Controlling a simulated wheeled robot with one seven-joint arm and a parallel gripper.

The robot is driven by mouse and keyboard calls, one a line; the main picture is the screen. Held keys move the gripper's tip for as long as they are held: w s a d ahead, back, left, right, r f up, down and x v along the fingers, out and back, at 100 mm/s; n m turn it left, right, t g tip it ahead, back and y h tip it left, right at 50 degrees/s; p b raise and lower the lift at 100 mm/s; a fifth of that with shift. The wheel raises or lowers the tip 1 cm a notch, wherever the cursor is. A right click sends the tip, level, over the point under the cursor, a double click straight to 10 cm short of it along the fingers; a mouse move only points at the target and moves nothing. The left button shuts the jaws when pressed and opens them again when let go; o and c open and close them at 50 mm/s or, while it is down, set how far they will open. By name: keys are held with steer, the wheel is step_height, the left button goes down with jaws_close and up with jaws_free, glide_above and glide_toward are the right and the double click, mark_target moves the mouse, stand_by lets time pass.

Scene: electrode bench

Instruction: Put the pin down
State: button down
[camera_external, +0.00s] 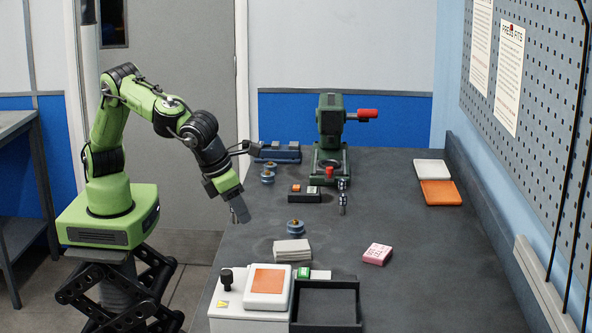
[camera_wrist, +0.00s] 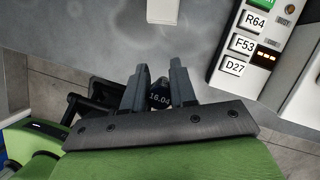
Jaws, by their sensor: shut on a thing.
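My gripper (camera_external: 240,210) hangs pointing down at the left edge of the grey bench (camera_external: 400,270). In the wrist view my gripper (camera_wrist: 156,82) is shut on the pin (camera_wrist: 159,97). The rest of the pin is hidden by the fingers and my wrist. In the external view I cannot make the pin out. The gripper appears to be above the bench level, apart from the things on it.
A green press (camera_external: 331,135) stands at the back. Shiny metal pieces (camera_external: 342,198), a blue round part (camera_external: 296,226), a grey stack (camera_external: 292,250) and a pink block (camera_external: 377,254) lie nearer. A black tray (camera_external: 328,306) is at the front. The bench's right-middle is clear.

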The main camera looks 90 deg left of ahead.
steer(key=s+a+n+g+p, duration=0.2)
steer(key=a+n+g, duration=0.6)
steer(key=a+n, duration=1.7)
steer(key=shift+s+a+r+n+h, duration=0.15)
steer(key=shift+s+a+n+h, duration=0.15)
steer(key=shift+n, duration=0.8)
steer(key=w+d+m+t, duration=0.1)
steer(key=d+m+t, duration=0.1)
steer(key=d+m, duration=0.6)
steer(key=d+m+t+b, duration=0.1)
steer(key=d+m+t, duration=0.2)
steer(key=d+m, duration=0.6)
steer(key=w+d+m+t+b, duration=0.1)
steer(key=d+m+t, duration=0.2)
steer(key=d+m, duration=0.5)
steer(key=shift+w+d+f+m, duration=0.1)
steer(key=shift+w+d+m, duration=0.1)
steer(key=shift+m, duration=0.4)
steer(key=shift+w+d+f+m, duration=0.1)
steer(key=shift+d+m, duration=0.05)
steer(key=shift+m, duration=0.45)
step_height(320, 180, down, 10)
steer(key=b, duration=0.2)
steer(key=shift+r+b, duration=0.15)
steer(key=shift+b, duration=0.15)
